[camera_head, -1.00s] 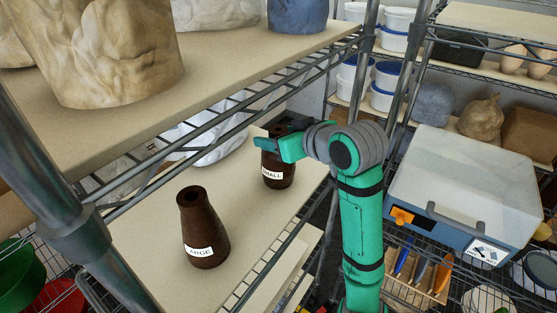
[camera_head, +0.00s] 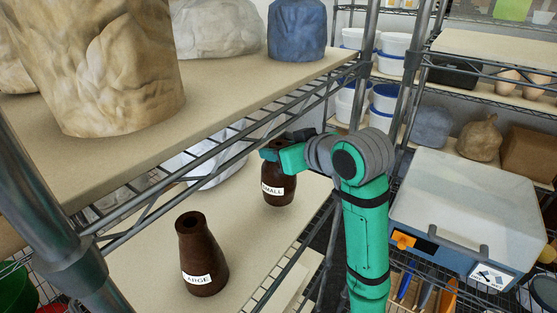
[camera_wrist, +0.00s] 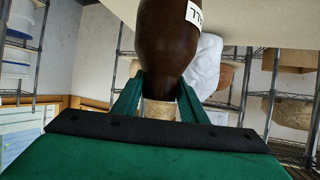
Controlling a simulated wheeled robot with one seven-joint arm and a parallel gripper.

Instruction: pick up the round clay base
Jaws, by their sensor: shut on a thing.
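Two dark brown, round, bottle-shaped clay bases show in the head view. The one labelled SMALL (camera_head: 277,190) is upright over the lower board, and the one labelled LARGE (camera_head: 201,255) stands nearer on that board. My gripper (camera_head: 279,150) is shut on the neck of the small base. The wrist view shows the small base (camera_wrist: 166,45) with its neck between the two green fingers of my gripper (camera_wrist: 160,100). Its underside is hard to see, so I cannot tell for sure whether it is clear of the board.
The upper shelf (camera_head: 230,95) with a large clay head (camera_head: 100,65) and a blue lump (camera_head: 297,30) overhangs the back of the lower board (camera_head: 150,260). A metal post (camera_head: 372,60) stands behind my arm. A blue-and-white box (camera_head: 465,205) is at right.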

